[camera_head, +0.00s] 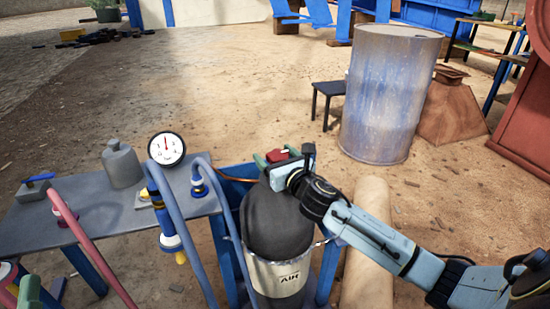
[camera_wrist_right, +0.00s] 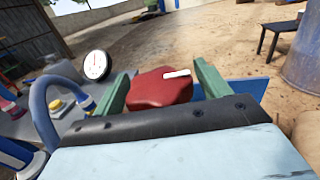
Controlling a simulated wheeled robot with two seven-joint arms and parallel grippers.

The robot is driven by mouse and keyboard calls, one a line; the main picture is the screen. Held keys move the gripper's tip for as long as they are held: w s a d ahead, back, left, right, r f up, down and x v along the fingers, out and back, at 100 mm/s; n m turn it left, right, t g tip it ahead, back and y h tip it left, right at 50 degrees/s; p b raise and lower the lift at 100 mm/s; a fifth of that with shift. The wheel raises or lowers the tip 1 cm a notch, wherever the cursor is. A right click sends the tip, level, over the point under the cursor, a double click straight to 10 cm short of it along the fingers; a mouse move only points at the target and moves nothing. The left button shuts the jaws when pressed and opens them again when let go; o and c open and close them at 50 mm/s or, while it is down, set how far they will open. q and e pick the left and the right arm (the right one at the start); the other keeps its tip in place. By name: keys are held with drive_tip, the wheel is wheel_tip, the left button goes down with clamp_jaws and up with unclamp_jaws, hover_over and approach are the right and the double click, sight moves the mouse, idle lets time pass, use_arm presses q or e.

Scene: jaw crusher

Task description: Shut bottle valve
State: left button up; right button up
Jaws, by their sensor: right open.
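The gas bottle (camera_head: 277,222) is dark grey on top with a pale lower part marked AIR, and it stands in a blue frame. Its red valve knob (camera_head: 281,154) is at the top, with a white mark on it in the right wrist view (camera_wrist_right: 162,90). My right gripper (camera_head: 270,157) is at the bottle's top, open, with its green fingers on either side of the red knob. Whether the fingers touch the knob cannot be told. A green piece at the lower left edge may be part of my left gripper, but this is unclear.
A grey table (camera_head: 98,205) at left holds a round gauge (camera_head: 166,149), a grey weight (camera_head: 122,164) and hoses. A blue-grey barrel (camera_head: 388,95) and a dark stool (camera_head: 327,100) stand behind to the right. Open dirt ground lies beyond.

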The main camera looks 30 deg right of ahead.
drive_tip(key=shift+w, duration=0.1)
drive_tip(key=c, duration=1)
drive_tip(key=shift+o, duration=0.2)
